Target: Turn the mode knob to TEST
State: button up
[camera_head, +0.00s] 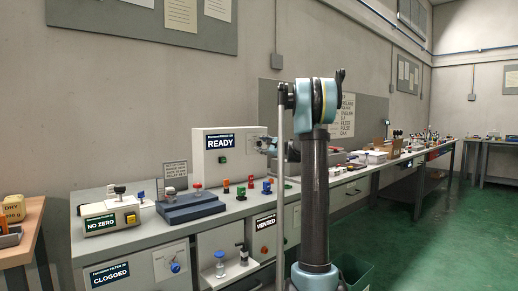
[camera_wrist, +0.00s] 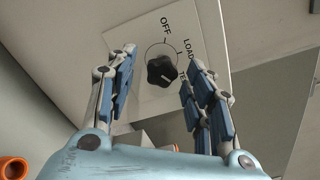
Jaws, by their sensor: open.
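The black lobed mode knob (camera_wrist: 161,70) sits on a white plate (camera_wrist: 146,33) in the wrist view. The plate reads OFF, LOAD and a third label starting with T, partly hidden by my right finger. A pale mark shows on the knob's lower right, but I cannot tell surely which label it points at. My gripper (camera_wrist: 160,62) is open, with one blue-padded finger on each side of the knob. The fingers appear apart from it. In the head view my gripper (camera_head: 266,146) is by the right side of the READY cabinet (camera_head: 213,160); the knob is hidden there.
An orange ring-shaped part (camera_wrist: 14,167) shows at the wrist view's lower left. In the head view, several coloured buttons stand on the bench below the cabinet. A blue-grey fixture (camera_head: 190,208) and the NO ZERO box (camera_head: 112,215) are to the left. The green floor (camera_head: 435,235) at right is clear.

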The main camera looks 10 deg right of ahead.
jog(key=v, duration=0.9)
jog(key=s+a+f+n+g+h, duration=0.1)
jog(key=s+a+f+n+g, duration=0.3)
jog(key=s, duration=0.6)
jog(key=s+a+f+n+g+h, duration=0.1)
jog(key=s+a+f+n, duration=0.25)
jog(key=s+f, duration=0.4)
jog(key=s+a+f+n+g, duration=0.3)
jog(key=s+a, duration=0.2)
jog(key=s, duration=0.7)
jog(key=s+d+f+n+g+h, duration=0.2)
jog(key=s+d+f+n+h, duration=0.2)
jog(key=s+f, duration=0.6)
jog(key=s+d+f+n+g+h, duration=0.2)
jog(key=s+f, duration=0.8)
jog(key=s, duration=0.7)
jog(key=d+n+h, duration=0.1)
jog(key=d+h, duration=0.1)
jog(key=d, duration=0.1)
jog(key=shift+s+d+n+g, duration=0.15)
jog(key=shift+d+n+g, duration=0.15)
jog(key=shift+n+g, duration=0.1)
jog(key=shift+w+f, duration=0.25)
jog(key=shift+w, duration=0.2)
